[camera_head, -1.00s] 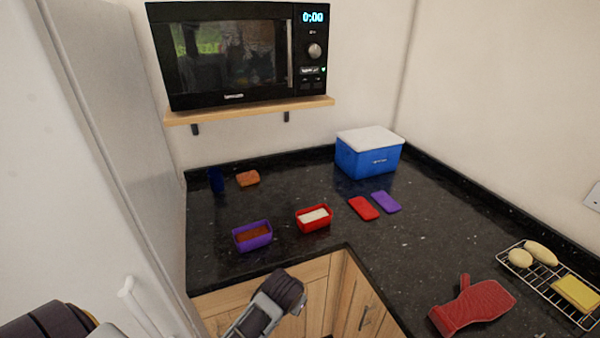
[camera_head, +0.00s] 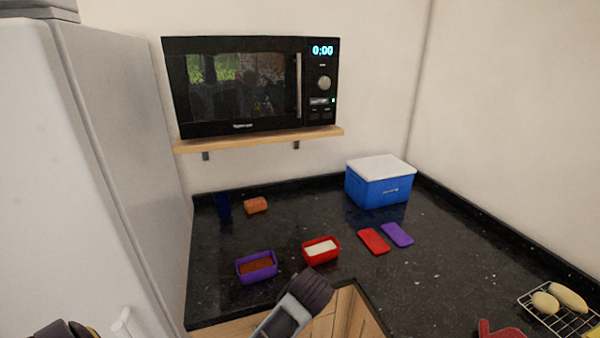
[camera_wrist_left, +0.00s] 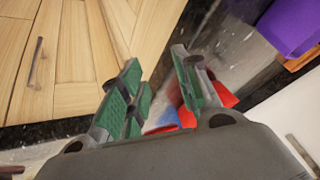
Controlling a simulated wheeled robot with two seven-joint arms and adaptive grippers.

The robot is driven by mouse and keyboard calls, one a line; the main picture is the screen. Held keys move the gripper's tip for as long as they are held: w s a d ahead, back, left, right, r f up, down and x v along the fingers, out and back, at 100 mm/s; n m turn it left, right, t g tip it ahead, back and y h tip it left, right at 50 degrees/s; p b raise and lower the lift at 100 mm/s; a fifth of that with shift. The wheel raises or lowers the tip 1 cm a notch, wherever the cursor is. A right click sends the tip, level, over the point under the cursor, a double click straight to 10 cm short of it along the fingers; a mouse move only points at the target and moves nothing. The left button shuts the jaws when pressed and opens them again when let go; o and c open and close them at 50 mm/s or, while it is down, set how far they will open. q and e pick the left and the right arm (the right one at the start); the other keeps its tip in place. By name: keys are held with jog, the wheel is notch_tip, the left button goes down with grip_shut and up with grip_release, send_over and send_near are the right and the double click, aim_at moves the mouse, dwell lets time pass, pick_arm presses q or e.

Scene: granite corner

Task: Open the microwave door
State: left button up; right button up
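The black microwave (camera_head: 250,128) stands on a wooden shelf on the back wall, in the upper middle of the head view. Its glass door (camera_head: 235,88) is shut, with an upright metal handle (camera_head: 299,86) at the door's right side. The clock, dial and buttons are right of the handle. In the left wrist view my left gripper (camera_wrist_left: 157,58) has its two green-padded fingers apart with nothing held between them. In the head view a part of my arm shows at the bottom middle, well below the microwave; its fingertips are not clear there. My right gripper is not visible.
The fridge (camera_head: 125,170) stands at the left. On the dark counter (camera_head: 290,215) below are a purple tub (camera_head: 257,280), a red tub (camera_head: 307,258), red and purple lids, and a blue cooler (camera_head: 378,190). A wire rack (camera_head: 565,322) lies at right. The space before the microwave is clear.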

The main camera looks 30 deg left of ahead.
pick_arm(q)
jog(key=w+a+r+n+t+y, duration=0.1)
jog(key=w+r+y, duration=0.1)
jog(key=w+r, duration=0.5)
jog(key=w+r+n+t+y, duration=0.1)
jog(key=w+r+n+y, duration=0.15)
jog(key=r, duration=0.75)
jog(key=w+a+r+n+t+y, duration=0.1)
jog(key=w+r+t, duration=0.1)
jog(key=w+r, duration=0.5)
jog(key=s+r+n+y, duration=0.2)
jog(key=r+n+y, duration=0.1)
jog(key=r, duration=1.2)
jog(key=s+a+r+n+g+y, duration=0.1)
jog(key=r+n+y, duration=0.3)
jog(key=r, duration=1.2)
jog(key=shift+s+a+n, duration=0.25)
jog(key=shift+s+n, duration=0.4)
jog(key=shift+n, duration=0.1)
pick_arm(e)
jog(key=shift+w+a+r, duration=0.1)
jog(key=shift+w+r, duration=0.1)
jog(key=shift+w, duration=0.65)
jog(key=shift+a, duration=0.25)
pick_arm(q)
jog(key=shift+w+a, duration=0.1)
jog(key=shift+a, duration=0.05)
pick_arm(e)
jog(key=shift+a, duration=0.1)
